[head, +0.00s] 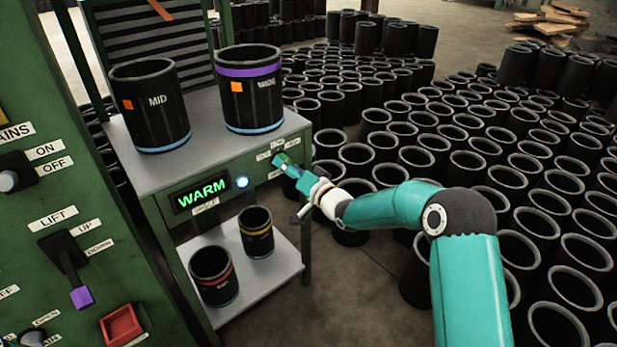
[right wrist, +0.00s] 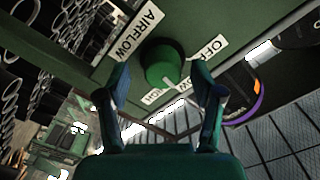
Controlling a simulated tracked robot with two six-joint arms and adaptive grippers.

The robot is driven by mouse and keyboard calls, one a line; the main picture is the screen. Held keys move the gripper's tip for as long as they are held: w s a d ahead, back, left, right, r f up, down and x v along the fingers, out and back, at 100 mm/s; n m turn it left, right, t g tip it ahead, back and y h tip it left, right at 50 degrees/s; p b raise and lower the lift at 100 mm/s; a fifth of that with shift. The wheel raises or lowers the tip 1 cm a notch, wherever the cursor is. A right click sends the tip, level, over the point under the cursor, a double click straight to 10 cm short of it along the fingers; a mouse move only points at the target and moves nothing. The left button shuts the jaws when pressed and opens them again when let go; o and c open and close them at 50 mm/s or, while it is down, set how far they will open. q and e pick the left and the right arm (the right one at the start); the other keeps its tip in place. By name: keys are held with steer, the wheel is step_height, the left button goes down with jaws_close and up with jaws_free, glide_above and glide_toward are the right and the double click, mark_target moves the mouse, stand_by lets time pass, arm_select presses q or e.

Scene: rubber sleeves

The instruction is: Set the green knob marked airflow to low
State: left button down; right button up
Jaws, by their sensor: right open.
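The green airflow knob (right wrist: 165,62) is on the green front rail of the stand, beside the AIRFLOW label (right wrist: 139,33). An OFF label (right wrist: 208,47) lies on its other side. Smaller labels below it are partly hidden, and I cannot read them all. A pale mark shows at the knob's lower edge in the right wrist view. My right gripper (right wrist: 160,77) is open, with one finger on each side of the knob; contact is unclear. In the head view the right gripper (head: 294,174) partly covers the knob. A small teal part at the lower left corner may be my left gripper (head: 33,338).
The stand (head: 205,140) holds MID (head: 150,115) and wide (head: 250,95) sleeves on top, with two smaller sleeves below. A lit WARM display (head: 201,192) is left of the knob. A green switch panel (head: 50,150) stands at left. Many black sleeves crowd the floor at right.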

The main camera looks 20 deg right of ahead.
steer(key=v, duration=1.1)
